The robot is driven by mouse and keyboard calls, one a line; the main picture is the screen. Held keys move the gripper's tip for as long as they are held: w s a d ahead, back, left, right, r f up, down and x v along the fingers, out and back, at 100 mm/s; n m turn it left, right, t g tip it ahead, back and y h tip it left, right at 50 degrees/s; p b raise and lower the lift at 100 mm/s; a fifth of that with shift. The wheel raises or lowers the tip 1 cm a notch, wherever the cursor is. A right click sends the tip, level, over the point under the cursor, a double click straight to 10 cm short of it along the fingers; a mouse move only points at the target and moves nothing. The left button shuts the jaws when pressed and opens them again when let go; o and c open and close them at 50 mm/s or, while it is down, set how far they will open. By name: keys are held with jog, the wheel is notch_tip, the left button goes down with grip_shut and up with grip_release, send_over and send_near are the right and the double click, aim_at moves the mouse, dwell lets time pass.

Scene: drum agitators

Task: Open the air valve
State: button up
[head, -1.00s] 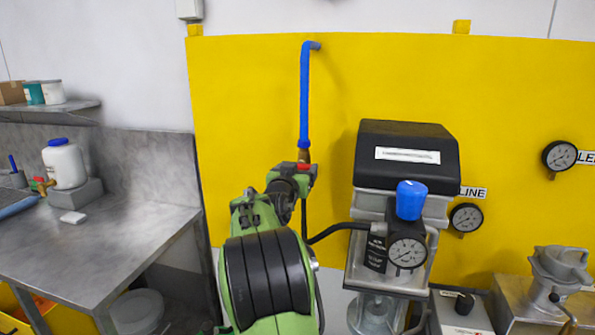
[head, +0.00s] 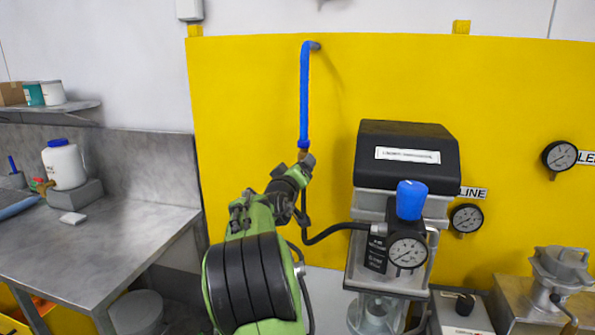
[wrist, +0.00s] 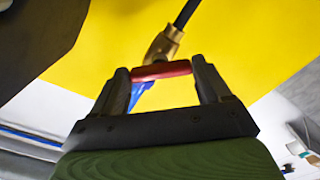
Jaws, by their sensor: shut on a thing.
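The air valve is a brass body (wrist: 162,47) with a red handle (wrist: 160,70), close in front of me in the wrist view. My gripper (wrist: 161,77) has one finger at each end of the red handle and is shut on it. In the head view a little brass (head: 303,154) shows under the blue pipe (head: 304,95), just above my gripper (head: 306,163). The red handle is hidden there behind my gripper and wrist.
A black regulator with a blue knob (head: 411,200) and a round gauge (head: 407,252) stands to the right. A black hose (head: 335,231) runs from it towards the valve. A steel bench (head: 100,235) with a white bottle (head: 65,165) is at the left.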

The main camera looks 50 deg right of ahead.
jog(key=shift+n+p, duration=1.35)
jog(key=shift+n, duration=3.45)
jog(key=o, duration=1)
jog(key=shift+a, duration=0.1)
jog(key=b+v, duration=0.2)
jog(key=v, duration=1.3)
jog(key=shift+s+a, duration=0.2)
jog(key=shift+a, duration=0.1)
jog(key=shift+f, duration=0.1)
